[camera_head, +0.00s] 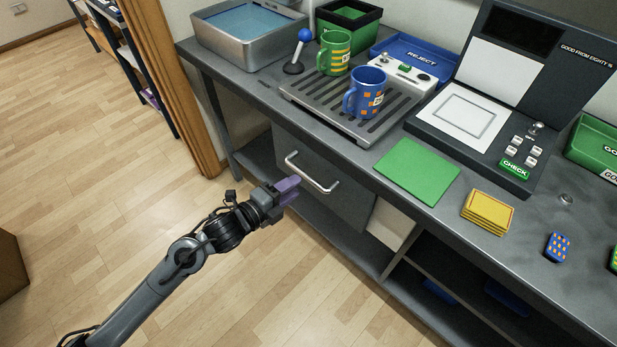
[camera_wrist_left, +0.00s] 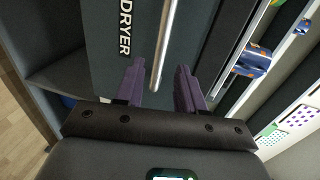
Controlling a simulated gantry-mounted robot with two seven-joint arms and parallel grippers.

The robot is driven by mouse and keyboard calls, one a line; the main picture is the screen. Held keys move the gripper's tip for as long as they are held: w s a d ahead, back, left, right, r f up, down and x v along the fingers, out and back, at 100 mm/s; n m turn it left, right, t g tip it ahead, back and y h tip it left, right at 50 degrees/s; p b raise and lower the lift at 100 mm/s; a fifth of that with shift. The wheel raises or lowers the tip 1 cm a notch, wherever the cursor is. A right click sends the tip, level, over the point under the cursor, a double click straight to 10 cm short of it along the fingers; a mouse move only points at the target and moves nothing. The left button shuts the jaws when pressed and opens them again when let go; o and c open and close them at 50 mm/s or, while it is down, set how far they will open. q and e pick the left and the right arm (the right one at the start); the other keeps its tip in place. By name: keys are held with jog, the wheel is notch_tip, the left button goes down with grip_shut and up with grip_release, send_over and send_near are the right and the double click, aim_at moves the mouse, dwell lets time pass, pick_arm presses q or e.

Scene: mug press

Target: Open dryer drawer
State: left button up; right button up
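The dryer drawer (camera_head: 330,190) is a dark grey front below the countertop, and it looks shut. Its silver bar handle (camera_head: 311,175) runs across the front. The drawer front (camera_wrist_left: 105,65) carries the word DRYER in the left wrist view. My left gripper (camera_head: 289,188) is at the handle's lower left side. In the left wrist view, its two purple fingers (camera_wrist_left: 158,85) are apart, with the handle bar (camera_wrist_left: 164,50) between them. Neither finger clearly touches the bar. My right gripper is in neither view.
On the countertop above the drawer, a blue mug (camera_head: 366,95) and a green mug (camera_head: 334,52) stand on a slotted drying rack (camera_head: 310,97). A green mat (camera_head: 417,171) lies to the right. The wooden floor (camera_head: 120,180) in front is clear.

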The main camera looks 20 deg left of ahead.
aim_at(309, 176)
pick_arm(q)
jog(key=x, duration=0.6)
jog(key=shift+w+d, duration=0.2)
jog(key=shift+w, duration=0.15)
grip_shut()
